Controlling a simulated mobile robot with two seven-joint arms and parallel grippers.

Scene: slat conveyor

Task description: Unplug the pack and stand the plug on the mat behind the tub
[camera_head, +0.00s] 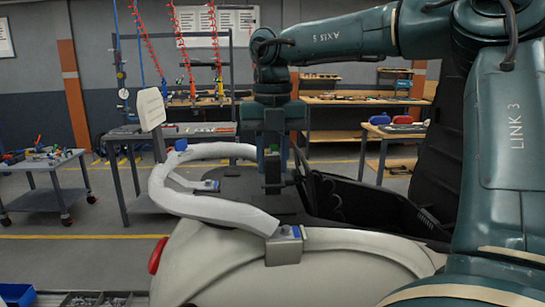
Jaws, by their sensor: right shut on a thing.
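My right gripper (272,172) hangs from above over the middle of a pale scooter-like body (215,262), its fingers pointing down. It is shut on a small dark thing (272,168), likely the plug, mostly hidden between the fingers. A flat dark surface (232,186), perhaps the mat, lies below and left of it, inside the white rail. A black open shell (365,208), which looks like the tub, is to the right of the gripper. I cannot make out the pack or its socket. Whether the held thing touches the surface is unclear. My left gripper is not in view.
A white curved rail (205,207) with blue-marked grey clamps (284,246) stands left of the gripper. A tall black panel (432,135) rises at the right, behind my right arm. Workbenches (360,101) and a trolley (42,175) stand farther back.

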